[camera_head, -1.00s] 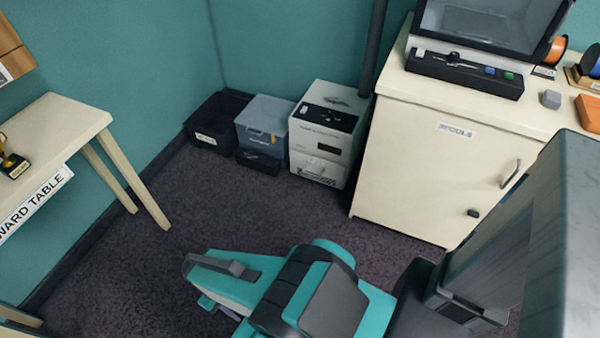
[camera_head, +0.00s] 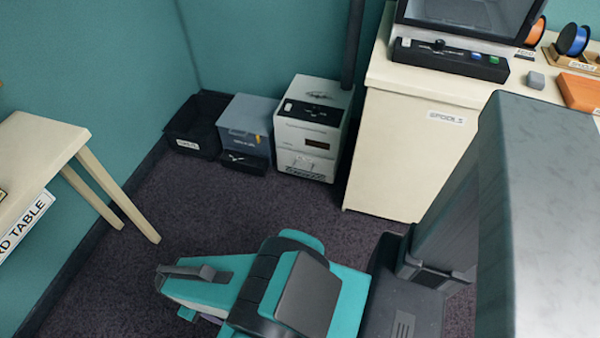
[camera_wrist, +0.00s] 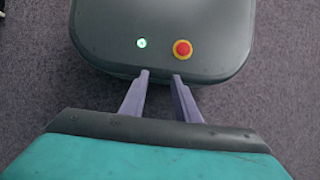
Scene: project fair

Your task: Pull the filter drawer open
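A white box-shaped unit (camera_head: 286,128) stands on the floor against the back wall in the head view. It has a dark panel on top and a small display on its front. A seam and a pale pull-like shape mark what looks like the filter drawer (camera_head: 305,165) low on that front; it looks shut, and its label is too small to read. My gripper (camera_wrist: 161,76) shows in the wrist view as two purple fingers, apart, with nothing between them. They point down over my own base. In the head view my arm hides most of the gripper, well short of the unit.
A blue-grey bin (camera_head: 246,118) with a dark tray (camera_head: 245,162) below and a black bin (camera_head: 193,128) stand left of the unit. A cream cabinet (camera_head: 400,150) stands close on its right. The award table (camera_head: 45,140) is at left. Carpet (camera_head: 200,215) before the unit is clear.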

